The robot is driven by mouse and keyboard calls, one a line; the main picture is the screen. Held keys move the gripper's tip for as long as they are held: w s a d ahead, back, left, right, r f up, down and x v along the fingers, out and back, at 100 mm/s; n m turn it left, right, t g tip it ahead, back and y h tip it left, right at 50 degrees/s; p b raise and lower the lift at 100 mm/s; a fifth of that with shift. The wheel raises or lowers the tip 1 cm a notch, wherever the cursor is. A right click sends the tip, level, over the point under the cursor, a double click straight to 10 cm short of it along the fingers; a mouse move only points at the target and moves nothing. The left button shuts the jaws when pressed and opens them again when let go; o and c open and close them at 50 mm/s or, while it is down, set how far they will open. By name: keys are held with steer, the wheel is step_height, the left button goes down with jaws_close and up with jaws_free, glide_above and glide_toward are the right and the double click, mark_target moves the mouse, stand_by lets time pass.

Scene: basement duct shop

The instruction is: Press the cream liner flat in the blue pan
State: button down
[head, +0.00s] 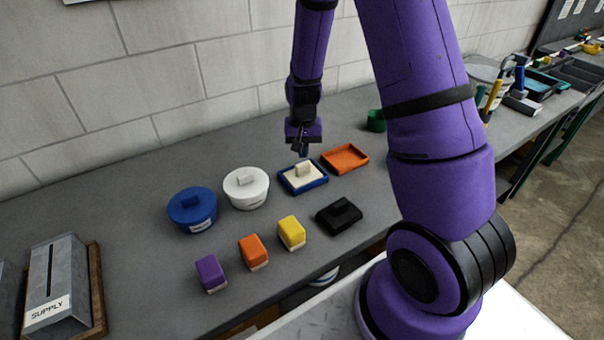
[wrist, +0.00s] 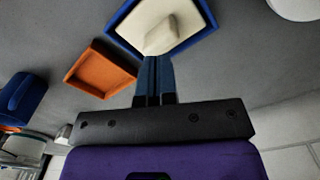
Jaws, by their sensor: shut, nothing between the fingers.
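The blue pan (head: 291,187) sits on the grey bench below my gripper. The cream liner (head: 315,178) lies inside it, with a cream block-shaped raised part (head: 303,169) on top. The wrist view also shows the pan (wrist: 122,13) and the liner (wrist: 150,14). My gripper (head: 304,153) is shut and empty, fingers pointing down just above the pan's far side. In the wrist view the fingertips (wrist: 154,60) are close to the pan's near rim in that picture and overlap it; I cannot tell whether they touch it.
An orange tray (head: 345,157) is right beside the pan. A black block (head: 339,216) and yellow (head: 291,233), orange (head: 253,251) and purple (head: 211,273) blocks sit in front.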

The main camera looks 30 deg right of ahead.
steer(key=shift+r, duration=2.65)
step_height(320, 180, up, 17)
steer(key=n+t, duration=0.2)
steer(key=n, duration=0.1)
glide_above(303, 163)
steer(key=s+a, duration=0.4)
steer(key=s, duration=0.4)
steer(key=s+a+r+n+t, duration=0.1)
steer(key=s+r, duration=0.4)
steer(key=s, duration=0.4)
steer(key=s+a+r+n+t, duration=0.2)
steer(key=s+r, duration=0.3)
steer(key=s, duration=0.3)
steer(key=shift+s, duration=0.35)
